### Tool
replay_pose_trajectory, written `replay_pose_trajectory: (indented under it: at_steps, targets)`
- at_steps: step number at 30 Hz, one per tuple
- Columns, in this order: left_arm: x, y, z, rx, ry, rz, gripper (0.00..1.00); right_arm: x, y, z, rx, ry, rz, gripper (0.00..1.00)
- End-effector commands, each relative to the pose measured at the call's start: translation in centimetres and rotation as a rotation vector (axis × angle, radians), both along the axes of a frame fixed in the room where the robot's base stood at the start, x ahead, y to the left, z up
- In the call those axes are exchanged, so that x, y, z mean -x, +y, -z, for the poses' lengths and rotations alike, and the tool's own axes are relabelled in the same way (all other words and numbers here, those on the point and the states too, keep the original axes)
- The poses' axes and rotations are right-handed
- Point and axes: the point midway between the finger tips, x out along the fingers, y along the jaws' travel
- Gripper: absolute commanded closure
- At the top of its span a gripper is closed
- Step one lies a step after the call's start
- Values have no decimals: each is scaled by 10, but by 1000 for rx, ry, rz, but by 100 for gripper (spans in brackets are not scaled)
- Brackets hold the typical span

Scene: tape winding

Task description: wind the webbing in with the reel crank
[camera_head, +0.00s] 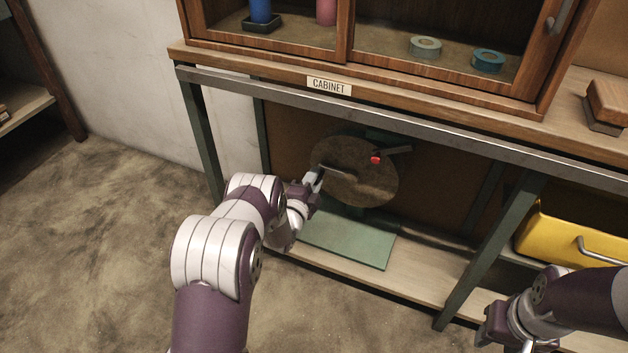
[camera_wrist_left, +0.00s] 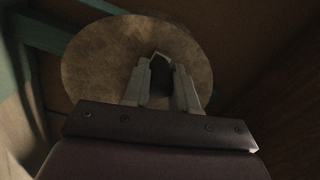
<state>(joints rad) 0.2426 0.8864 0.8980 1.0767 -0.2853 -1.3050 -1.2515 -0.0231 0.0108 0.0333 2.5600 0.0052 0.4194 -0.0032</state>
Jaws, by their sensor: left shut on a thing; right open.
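The reel (camera_head: 365,187) is a round, mottled brown disc on a green stand under the cabinet. My left gripper (camera_head: 318,176) is in front of the reel's left side. In the left wrist view, the left fingers (camera_wrist_left: 160,75) are shut on a dark piece (camera_wrist_left: 159,82) in front of the disc (camera_wrist_left: 100,60), apparently the crank handle. The fingers hide most of it. My right gripper (camera_head: 488,335) is open at the lower right, away from the reel. I cannot make out the webbing.
A green base plate (camera_head: 345,240) lies on the low shelf (camera_head: 420,277) under the reel. Green bench legs (camera_head: 490,250) stand either side. A yellow drawer (camera_head: 570,236) is at the right. Tape rolls (camera_head: 489,61) sit in the cabinet (camera_head: 350,30) above. The floor at the left is clear.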

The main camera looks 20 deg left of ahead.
Motion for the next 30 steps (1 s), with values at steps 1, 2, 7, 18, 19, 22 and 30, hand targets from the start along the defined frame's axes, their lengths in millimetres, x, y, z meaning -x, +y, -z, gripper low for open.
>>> replay_pose_trajectory:
  at_steps: [1,2,7,18,19,22,30]
  targets:
    - [-1,-1,-3,0,-9,3,70,0,0,0,0,0,0,57]
    - [-1,-1,-3,0,-9,3,60,0,0,0,0,0,0,57]
    - [-1,-1,-2,0,-6,2,47,0,0,0,0,0,0,57]
    - [37,1,-7,1,2,0,47,0,0,-25,0,0,0,57]
    - [46,2,-7,2,2,0,47,0,0,-29,0,0,0,57]
    - [74,2,-7,2,1,0,47,0,0,-40,0,0,0,57]
    - [122,4,-2,0,-4,2,47,0,0,-53,0,0,0,57]
